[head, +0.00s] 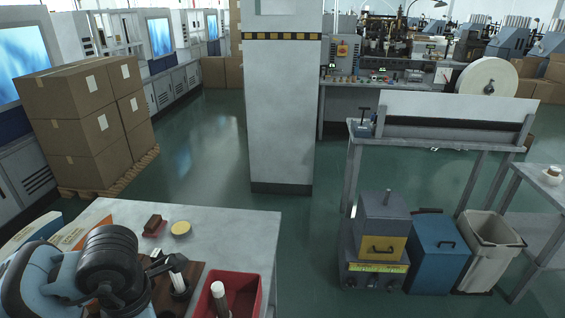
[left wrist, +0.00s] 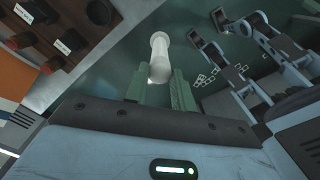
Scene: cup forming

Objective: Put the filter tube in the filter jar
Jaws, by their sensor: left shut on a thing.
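In the left wrist view the filter tube (left wrist: 159,60) is white with a rounded, flared end. My left gripper (left wrist: 160,88) is shut on its lower part and holds it with dark green floor behind. My right gripper (left wrist: 208,28) shows at the upper right of that view, its two fingers apart and empty. In the head view a dark round vessel with a pale rim (head: 180,291) stands on a brown board; I cannot tell surely whether it is the filter jar. The held tube is apart from the board. I cannot make out my gripper tips in the head view.
The brown board (left wrist: 38,22) carries dark pieces and pale labels. A red bin (head: 247,290) with a white-topped dark piece (head: 219,296) stands at its right. A yellow disc (head: 181,229) and a brown block (head: 153,223) lie behind. The back right of the table (head: 245,230) is clear.

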